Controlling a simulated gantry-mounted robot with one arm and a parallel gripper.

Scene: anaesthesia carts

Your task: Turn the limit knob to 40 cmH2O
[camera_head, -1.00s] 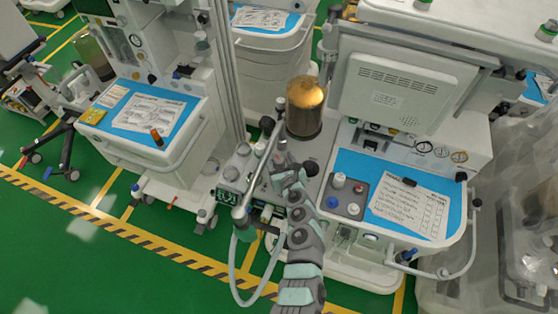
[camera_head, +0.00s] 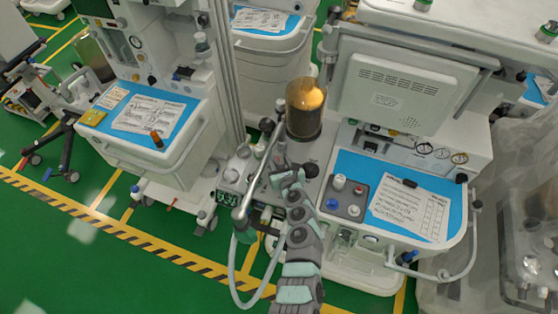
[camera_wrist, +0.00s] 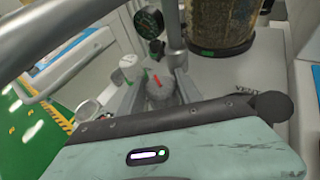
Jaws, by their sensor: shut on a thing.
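The limit knob (camera_wrist: 160,90) is a pale round knob with a red pointer mark, in the middle of the wrist view. My gripper (camera_wrist: 158,92) has one finger on each side of it and is shut on it. The scale around the knob is not readable, so its setting cannot be told. In the head view my gripper (camera_head: 279,157) is at the cart's left side, below the amber canister, and a metal tube and my own arm hide the knob.
A metal tube (camera_head: 262,170) crosses close to my gripper. The amber canister (camera_head: 305,108) stands just behind, and a round gauge (camera_wrist: 149,23) is beyond the knob. A blue-topped work surface (camera_head: 350,163) with papers lies to the right.

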